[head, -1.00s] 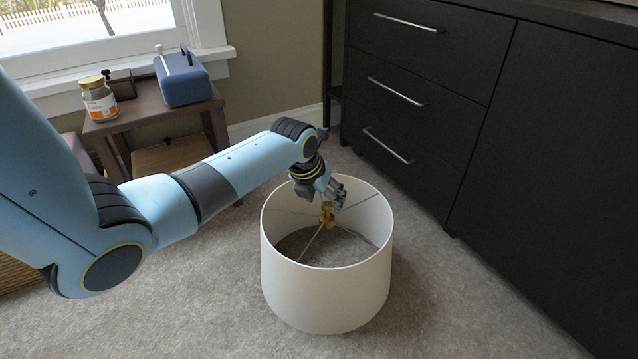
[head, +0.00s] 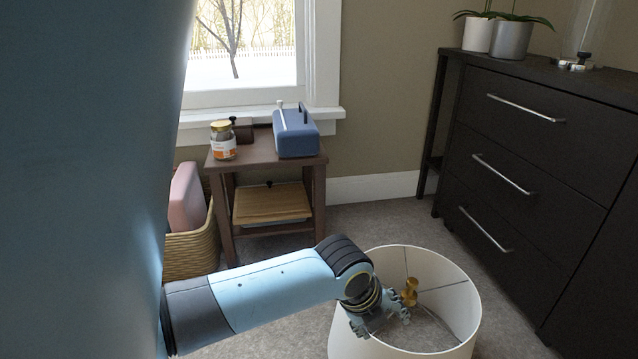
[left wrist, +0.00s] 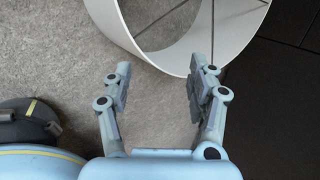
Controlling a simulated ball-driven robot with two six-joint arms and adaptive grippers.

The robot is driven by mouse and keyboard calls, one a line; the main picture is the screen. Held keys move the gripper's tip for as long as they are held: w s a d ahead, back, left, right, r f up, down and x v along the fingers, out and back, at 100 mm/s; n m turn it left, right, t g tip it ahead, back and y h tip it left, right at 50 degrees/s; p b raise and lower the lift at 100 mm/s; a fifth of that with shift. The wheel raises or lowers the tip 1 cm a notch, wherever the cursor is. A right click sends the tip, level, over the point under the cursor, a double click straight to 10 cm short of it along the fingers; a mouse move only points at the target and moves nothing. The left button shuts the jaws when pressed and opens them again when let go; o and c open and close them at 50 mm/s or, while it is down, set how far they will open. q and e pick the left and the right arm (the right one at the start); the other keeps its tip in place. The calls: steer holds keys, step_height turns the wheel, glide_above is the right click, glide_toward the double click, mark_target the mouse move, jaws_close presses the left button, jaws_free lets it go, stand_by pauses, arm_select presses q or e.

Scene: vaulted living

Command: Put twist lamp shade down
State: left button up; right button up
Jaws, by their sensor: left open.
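The twist lamp shade (head: 452,305) is a white, open drum with thin spokes and a brass fitting (head: 410,290) at its centre. It is upright at the bottom of the head view, its lower part cut off by the frame. My left gripper (head: 383,322) overlaps the left part of its opening. In the left wrist view, the shade (left wrist: 225,45) shows at the top, and my left gripper (left wrist: 160,72) is open with nothing between its fingers. The right finger overlaps the shade's rim in the picture; I cannot tell whether they touch. My right gripper is out of view.
A black drawer cabinet (head: 520,170) stands to the right of the shade. Behind is a small brown table (head: 262,155) with a blue box (head: 296,135) and a jar (head: 222,142), beside a wicker basket (head: 190,255). Grey carpet (head: 375,222) is clear behind the shade.

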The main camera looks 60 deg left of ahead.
arm_select(q)
steer(key=s+d+r+n, duration=0.2)
steer(key=s+r+n, duration=0.2)
steer(key=s+n, duration=0.4)
steer(key=s+d+r+n+t, duration=0.1)
steer(key=s+d+r+n, duration=0.2)
steer(key=s+n, duration=0.6)
step_height(320, 180, up, 2)
steer(key=n, duration=0.3)
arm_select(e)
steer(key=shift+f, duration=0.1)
